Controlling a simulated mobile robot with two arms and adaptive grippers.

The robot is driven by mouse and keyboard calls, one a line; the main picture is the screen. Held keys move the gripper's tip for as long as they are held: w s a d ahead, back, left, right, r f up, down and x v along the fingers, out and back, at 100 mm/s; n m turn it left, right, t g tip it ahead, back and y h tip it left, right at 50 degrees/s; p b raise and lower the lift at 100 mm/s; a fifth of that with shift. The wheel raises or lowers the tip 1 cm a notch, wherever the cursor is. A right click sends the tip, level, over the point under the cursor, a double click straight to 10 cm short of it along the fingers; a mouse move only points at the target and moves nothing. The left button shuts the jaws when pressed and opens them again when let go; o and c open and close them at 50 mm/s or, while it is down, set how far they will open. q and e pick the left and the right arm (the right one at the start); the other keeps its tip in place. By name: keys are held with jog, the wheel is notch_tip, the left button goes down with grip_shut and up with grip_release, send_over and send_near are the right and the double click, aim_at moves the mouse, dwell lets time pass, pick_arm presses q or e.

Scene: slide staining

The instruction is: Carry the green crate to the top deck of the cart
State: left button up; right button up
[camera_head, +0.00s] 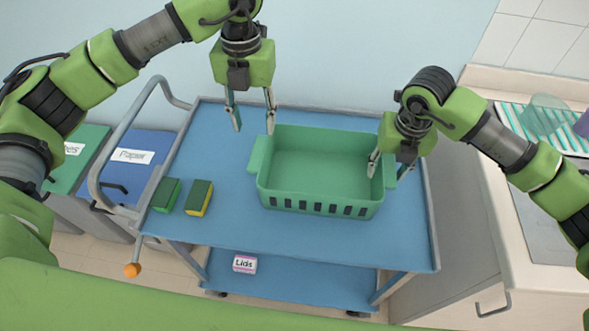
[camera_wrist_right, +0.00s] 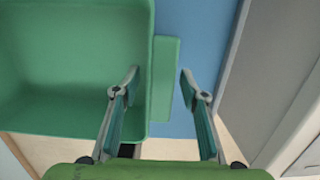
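The green crate (camera_head: 320,200) is empty and upright, and appears to rest on the blue top deck (camera_head: 290,236) of the cart, right of its middle. My left gripper (camera_head: 252,121) is open and empty, above and behind the crate's left handle (camera_head: 260,155). My right gripper (camera_head: 389,168) is open at the crate's right end, with one finger over the inside and the other outside. In the right wrist view, the crate's right wall and handle (camera_wrist_right: 165,80) lie between the open fingers (camera_wrist_right: 158,78); contact cannot be told.
A green sponge (camera_head: 166,194) and a green-yellow sponge (camera_head: 199,198) lie on the deck's left part. The cart's push handle (camera_head: 97,172) rises at the left. A "Lids" box (camera_head: 244,264) sits on the lower shelf. A counter with a striped rack (camera_head: 515,117) stands at the right.

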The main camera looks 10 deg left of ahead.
notch_tip(320, 180, up, 12)
jog(key=s, duration=0.1)
jog(key=shift+s+f, duration=0.2)
dwell(0.4)
